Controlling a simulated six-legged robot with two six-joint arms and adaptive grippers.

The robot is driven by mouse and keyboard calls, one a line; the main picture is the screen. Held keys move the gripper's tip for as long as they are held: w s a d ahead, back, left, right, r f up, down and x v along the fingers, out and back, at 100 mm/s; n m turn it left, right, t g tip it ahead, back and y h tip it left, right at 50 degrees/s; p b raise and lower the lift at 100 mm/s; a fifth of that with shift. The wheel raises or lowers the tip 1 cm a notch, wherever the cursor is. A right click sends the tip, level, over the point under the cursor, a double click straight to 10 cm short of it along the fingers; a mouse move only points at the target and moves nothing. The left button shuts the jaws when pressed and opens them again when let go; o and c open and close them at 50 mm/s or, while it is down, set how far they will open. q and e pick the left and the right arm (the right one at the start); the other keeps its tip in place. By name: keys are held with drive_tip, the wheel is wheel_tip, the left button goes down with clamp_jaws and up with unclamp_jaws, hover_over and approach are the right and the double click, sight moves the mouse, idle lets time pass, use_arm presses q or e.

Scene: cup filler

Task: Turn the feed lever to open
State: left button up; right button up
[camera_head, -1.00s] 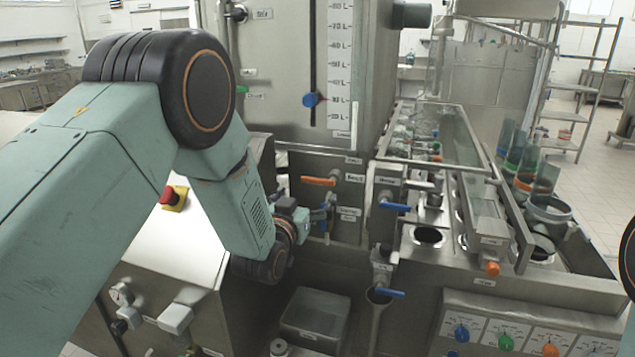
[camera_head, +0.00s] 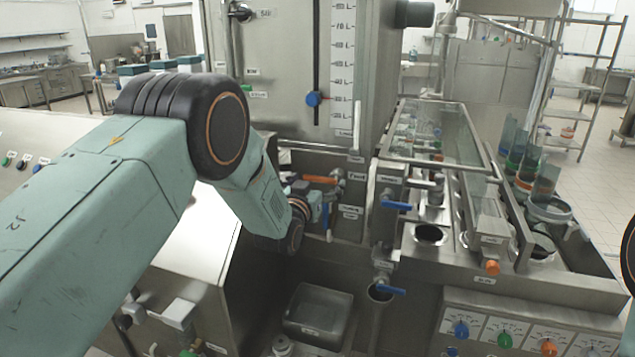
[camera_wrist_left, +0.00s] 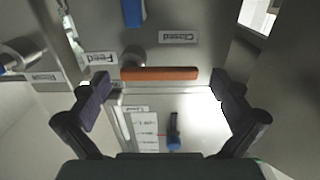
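The feed lever is an orange handle (camera_head: 320,180) lying level beside a "Feed" label on the steel filler. In the left wrist view the orange lever (camera_wrist_left: 160,74) spans part of the gap between the fingers, with the "Feed" label (camera_wrist_left: 101,58) and a "Closed" label (camera_wrist_left: 178,37) by it. My left gripper (camera_wrist_left: 162,88) is open, with one finger to each side of the lever and clear space at both its ends. In the head view my left gripper (camera_head: 314,202) is just below and left of the lever, partly hidden by my wrist. My right gripper is out of view.
A blue lever (camera_head: 325,213) hangs near the left gripper; another blue lever (camera_head: 397,205) is to the right. The tank (camera_head: 290,90) stands behind. A steel bin (camera_head: 318,310) sits below. Knobs (camera_head: 461,329) line the front panel at right.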

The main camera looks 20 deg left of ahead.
use_arm(q)
drive_tip(key=shift+w, duration=0.1)
drive_tip(key=c, duration=0.3)
drive_tip(key=shift+d, duration=0.1)
drive_tip(key=c, duration=1.3)
